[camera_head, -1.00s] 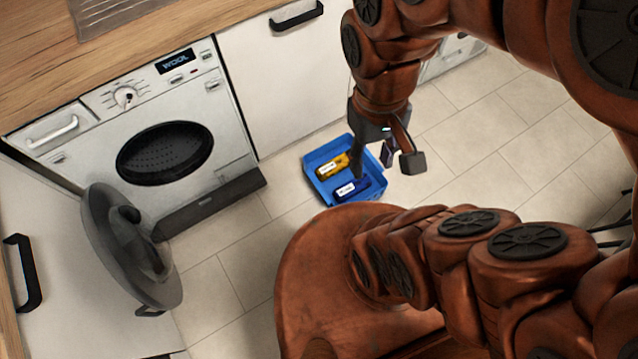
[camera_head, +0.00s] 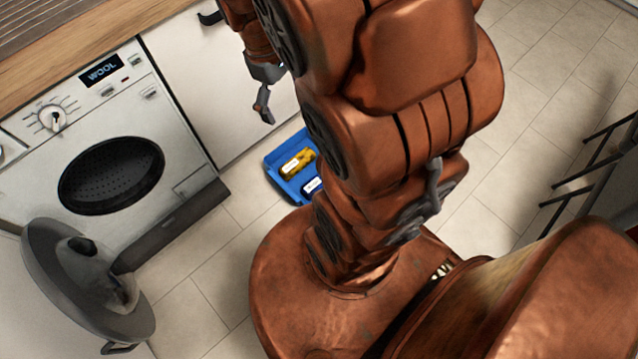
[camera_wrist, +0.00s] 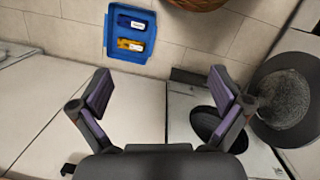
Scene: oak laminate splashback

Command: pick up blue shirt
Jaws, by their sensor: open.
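No shirt shape is clear to me. A small dark blue item (camera_head: 312,187) with a white label lies in a blue tray (camera_head: 281,188) on the floor, beside a yellow labelled item (camera_head: 298,164). I cannot tell whether the blue item is a folded shirt. It also shows in the wrist view (camera_wrist: 132,22), above the yellow one (camera_wrist: 131,45). My gripper (camera_head: 264,104) is raised near the white cabinet front, up and left of the tray in the head view. In the wrist view my gripper (camera_wrist: 160,90) is open and empty. My arm hides the tray's right part.
A white washing machine (camera_head: 187,118) with a "WOOL" display stands at left; its round grey door (camera_head: 70,285) hangs open before the dark drum (camera_head: 110,176). A white cabinet (camera_head: 185,65) and wooden worktop (camera_head: 60,55) adjoin it. A dark rack (camera_head: 590,170) is at right. Tiled floor around the tray is clear.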

